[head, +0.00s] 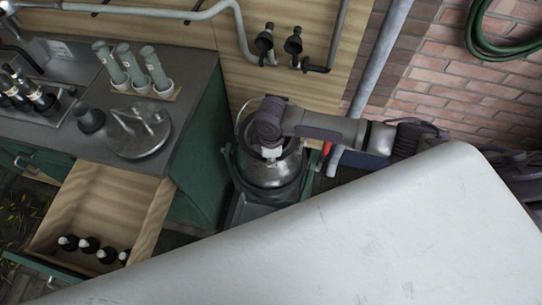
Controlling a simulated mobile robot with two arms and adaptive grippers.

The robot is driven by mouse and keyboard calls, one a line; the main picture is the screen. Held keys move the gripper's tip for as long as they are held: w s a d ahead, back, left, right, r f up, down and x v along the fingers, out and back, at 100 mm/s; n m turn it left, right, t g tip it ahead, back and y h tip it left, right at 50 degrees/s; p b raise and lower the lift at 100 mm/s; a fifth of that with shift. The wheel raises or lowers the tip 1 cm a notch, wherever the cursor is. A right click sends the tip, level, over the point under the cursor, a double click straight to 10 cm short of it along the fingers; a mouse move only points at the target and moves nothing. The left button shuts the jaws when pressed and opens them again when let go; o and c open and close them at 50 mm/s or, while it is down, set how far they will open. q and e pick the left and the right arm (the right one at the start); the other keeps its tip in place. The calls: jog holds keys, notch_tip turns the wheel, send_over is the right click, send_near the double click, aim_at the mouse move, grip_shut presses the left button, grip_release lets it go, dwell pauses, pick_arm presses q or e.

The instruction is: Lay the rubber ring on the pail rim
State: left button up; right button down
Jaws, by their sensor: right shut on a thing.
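A shiny metal pail (271,176) stands right of the bench, in or on a dark green frame. My right gripper (272,152) is directly over the pail's mouth, its arm reaching in from the right. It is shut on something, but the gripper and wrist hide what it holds. I cannot make out the rubber ring. Much of the far pail rim is hidden behind my right arm. Whether the held thing touches the rim cannot be told. My left gripper is not in view.
A dark-topped bench (192,95) stands at left with a round metal lid (140,132) and a rack of grey-green tubes (130,68). An open wooden drawer (93,205) holds several dark bottles. Pipes with dark valves (293,45) run along the back wall. A large pale surface covers the lower right.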

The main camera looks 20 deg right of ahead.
dwell(0.3)
jog(key=c, duration=1.2)
grip_release()
jog(key=shift+r, duration=6)
jog(key=shift+s, duration=0.1)
